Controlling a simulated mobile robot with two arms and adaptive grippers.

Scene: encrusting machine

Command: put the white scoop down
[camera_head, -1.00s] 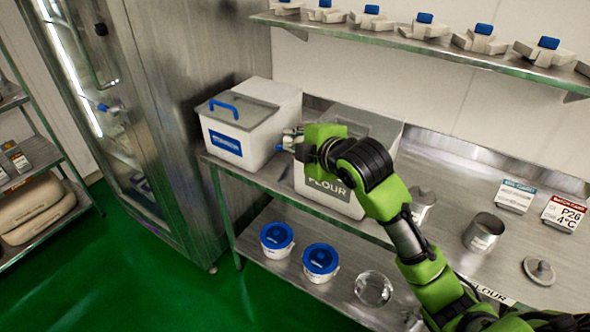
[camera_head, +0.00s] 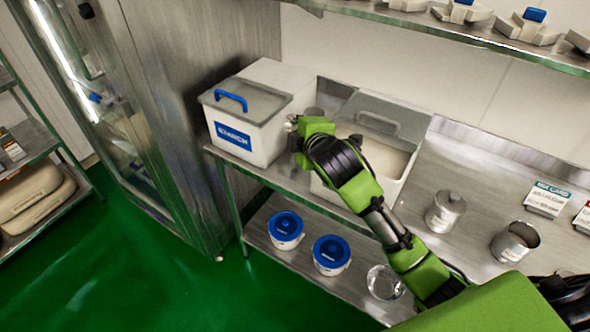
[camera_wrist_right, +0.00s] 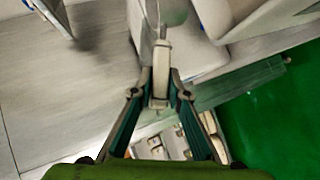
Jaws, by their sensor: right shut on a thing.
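My right gripper (camera_wrist_right: 160,88) is shut on the white scoop (camera_wrist_right: 162,52), with the fingers around its pale handle in the right wrist view. The scoop's grey-white bowl reaches to the top edge of that view. In the head view my right gripper (camera_head: 294,128) is at the right side of the white starch bin (camera_head: 275,137), between it and the flour bin (camera_head: 401,185). The scoop cannot be made out clearly there. The flour bin stands open, with its grey lid tilted back and pale contents showing. My left gripper is not in view.
A lidded metal canister (camera_head: 444,214) and an open one (camera_head: 512,243) stand on the steel counter to the right. Two blue-lidded tubs (camera_head: 286,231) (camera_head: 331,256) and a clear bowl (camera_head: 384,283) sit on the lower shelf. A wall shelf (camera_head: 470,38) runs above.

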